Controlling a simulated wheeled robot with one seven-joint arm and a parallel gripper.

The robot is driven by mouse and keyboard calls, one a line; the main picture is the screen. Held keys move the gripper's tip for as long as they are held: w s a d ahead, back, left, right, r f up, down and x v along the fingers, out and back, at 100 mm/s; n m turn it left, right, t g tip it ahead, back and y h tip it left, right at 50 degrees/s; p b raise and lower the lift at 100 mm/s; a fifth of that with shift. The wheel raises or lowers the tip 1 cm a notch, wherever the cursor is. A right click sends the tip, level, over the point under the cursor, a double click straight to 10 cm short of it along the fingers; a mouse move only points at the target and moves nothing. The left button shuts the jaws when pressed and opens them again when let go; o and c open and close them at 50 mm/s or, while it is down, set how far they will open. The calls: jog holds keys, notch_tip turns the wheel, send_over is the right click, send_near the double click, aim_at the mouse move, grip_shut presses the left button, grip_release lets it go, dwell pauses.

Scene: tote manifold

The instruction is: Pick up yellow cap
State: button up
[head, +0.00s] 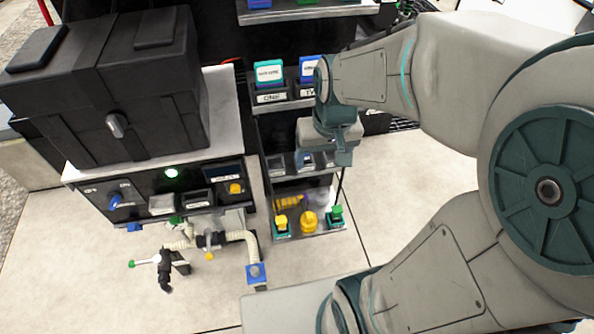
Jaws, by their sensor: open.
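Several yellow parts show in the head view, and I cannot tell for sure which is the yellow cap. A rounded yellow piece (309,221) sits on the cart's lowest shelf. Left of it, a small yellow-topped piece (282,222) stands on the same shelf. A small yellow piece (209,256) also hangs below the pale pipe. My gripper (343,157) is above the cart, higher than the lowest shelf and up and right of these pieces. It is open, and I see nothing held in it; its fingertips are small and partly hidden.
The shelved cart (325,232) also holds a green-topped piece (336,215) on its lowest shelf and labelled blue bins above. To the left stands a bench with a large black tote (60,110), a control panel and a pale pipe (240,236). Pale floor (400,190) is open right of the cart.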

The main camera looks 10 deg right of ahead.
jog(key=g+b, duration=0.2)
jog(key=b, duration=1.3)
send_over(309, 215)
notch_tip(309, 215, down, 26)
notch_tip(309, 215, down, 8)
jog(key=b, duration=0.3)
jog(key=shift+s+d, duration=0.1)
jog(key=shift+s, duration=0.05)
jog(key=shift+w+f+b, duration=0.2)
jog(key=shift+f+b, duration=1.6)
jog(key=shift+f, duration=1)
jog(key=shift+r, duration=0.1)
jog(key=c, duration=1.1)
